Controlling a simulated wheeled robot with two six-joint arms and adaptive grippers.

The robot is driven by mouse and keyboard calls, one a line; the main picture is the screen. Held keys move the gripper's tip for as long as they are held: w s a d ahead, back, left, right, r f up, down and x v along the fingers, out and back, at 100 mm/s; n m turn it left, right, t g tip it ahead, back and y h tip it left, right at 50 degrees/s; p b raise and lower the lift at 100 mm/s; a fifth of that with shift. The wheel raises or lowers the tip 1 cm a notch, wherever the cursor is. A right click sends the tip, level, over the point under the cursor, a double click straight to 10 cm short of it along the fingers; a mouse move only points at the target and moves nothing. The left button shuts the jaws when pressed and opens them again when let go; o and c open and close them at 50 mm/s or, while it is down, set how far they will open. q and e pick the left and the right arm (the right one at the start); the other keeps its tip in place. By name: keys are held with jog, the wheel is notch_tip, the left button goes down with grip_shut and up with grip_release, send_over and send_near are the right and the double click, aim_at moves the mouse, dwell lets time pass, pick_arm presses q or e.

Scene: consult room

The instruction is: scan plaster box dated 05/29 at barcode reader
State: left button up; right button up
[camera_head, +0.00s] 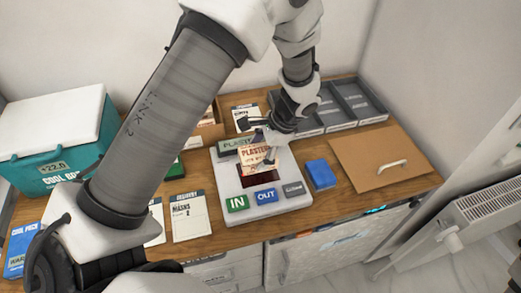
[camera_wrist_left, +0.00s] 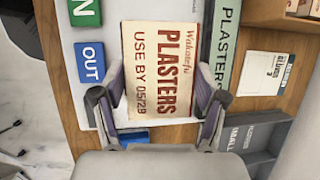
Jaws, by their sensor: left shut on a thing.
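My left gripper (camera_head: 268,138) is shut on a cream plaster box (camera_head: 258,158) with red lettering. In the left wrist view, the plaster box (camera_wrist_left: 160,65) sits between both fingers of the gripper (camera_wrist_left: 162,85), its label reading PLASTERS and a use-by date that looks like 05/29. The box is held over the white barcode reader unit (camera_head: 291,201), near its dark red window (camera_head: 257,181). I cannot tell whether it touches the unit. The unit carries a green IN key (camera_head: 237,203), a blue OUT key (camera_head: 266,195) and a grey key (camera_head: 293,188). My right gripper is out of view.
A green-grey PLASTERS strip (camera_head: 237,143) lies behind the held box. A blue box (camera_head: 321,174) is right of the unit. Grey trays (camera_head: 357,103) stand behind, a brown handled panel (camera_head: 375,150) at right, a teal cool box (camera_head: 60,145) and delivery sheet (camera_head: 189,215) at left.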

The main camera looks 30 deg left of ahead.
pick_arm(q)
jog(key=shift+a+r+p, duration=0.1)
jog(key=shift+r+p, duration=0.3)
jog(key=shift+r, duration=0.1)
notch_tip(320, 180, up, 8)
jog(key=p, duration=0.7)
jog(key=shift+r+p, duration=0.2)
jog(key=shift+p, duration=0.15)
jog(key=shift+f, duration=0.1)
